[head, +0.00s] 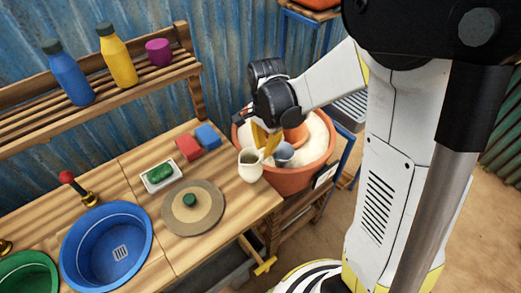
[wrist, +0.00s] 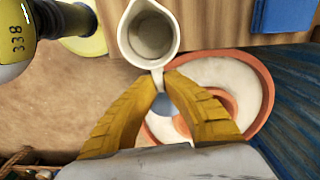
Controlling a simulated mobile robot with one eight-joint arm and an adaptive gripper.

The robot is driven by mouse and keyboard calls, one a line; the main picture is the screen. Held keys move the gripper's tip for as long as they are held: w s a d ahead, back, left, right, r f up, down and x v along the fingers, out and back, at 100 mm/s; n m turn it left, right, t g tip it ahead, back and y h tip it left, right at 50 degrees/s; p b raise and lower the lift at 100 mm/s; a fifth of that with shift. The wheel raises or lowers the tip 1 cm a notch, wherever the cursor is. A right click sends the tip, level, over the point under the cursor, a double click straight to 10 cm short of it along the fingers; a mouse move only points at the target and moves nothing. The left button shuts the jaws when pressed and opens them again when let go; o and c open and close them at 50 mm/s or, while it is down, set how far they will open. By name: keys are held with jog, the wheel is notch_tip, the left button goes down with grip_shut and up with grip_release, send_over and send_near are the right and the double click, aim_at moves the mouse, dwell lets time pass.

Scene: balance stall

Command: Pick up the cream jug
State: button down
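The cream jug (head: 250,165) is a small pale pitcher at the right edge of the wooden table in the head view. In the wrist view the jug (wrist: 148,34) is seen from above, upright and empty-looking, with its spout to the upper left and its handle towards me. My gripper (head: 266,143) has yellow fingers at the jug's handle side. In the wrist view my gripper's fingertips (wrist: 161,76) are drawn together on the handle, one on each side.
A terracotta tub (head: 310,176) with white contents and a blue-grey cup (head: 284,153) stands just right of the table. A round board (head: 207,222), a white dish (head: 160,175) with a green item, red (head: 189,148) and blue (head: 208,136) blocks and a blue basin (head: 108,245) are left of the jug.

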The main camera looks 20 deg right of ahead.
jog(key=s+d+r+p, duration=0.3)
jog(key=d+r, duration=0.3)
jog(key=d, duration=0.3)
jog(key=shift+s+d, duration=0.25)
jog(key=shift+s, duration=0.2)
dwell(1.6)
